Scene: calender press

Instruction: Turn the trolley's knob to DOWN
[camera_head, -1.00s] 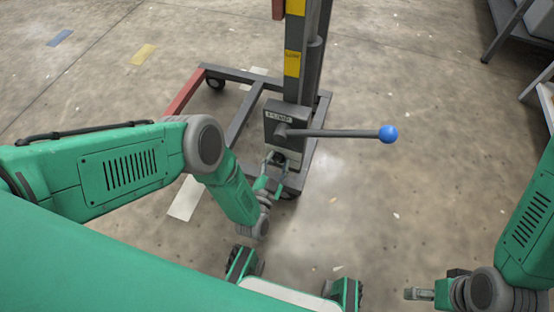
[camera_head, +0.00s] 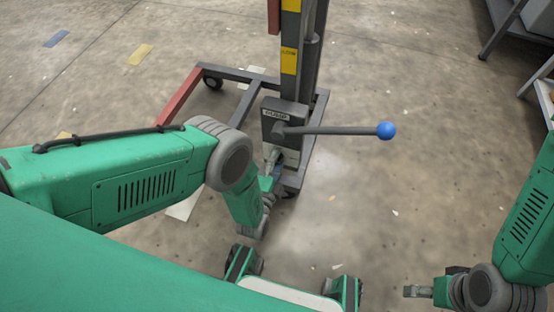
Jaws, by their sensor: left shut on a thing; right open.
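The trolley (camera_head: 291,92) stands upright ahead of me, with a grey box labelled PUMP (camera_head: 285,118) low on its mast. A lever with a blue ball end (camera_head: 386,130) sticks out to the right from this box. The knob sits just below the box; my gripper hides most of it, and its pointer and DOWN marking cannot be read. My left gripper (camera_head: 274,162) is at the knob, shut on it. My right gripper (camera_head: 418,291) is open and empty at the lower right, far from the trolley.
The trolley's frame has a red leg (camera_head: 180,96) on the left and wheels on the floor. A metal shelf or bench (camera_head: 500,25) stands at the upper right. The concrete floor between is mostly clear, with flat coloured markings at the left.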

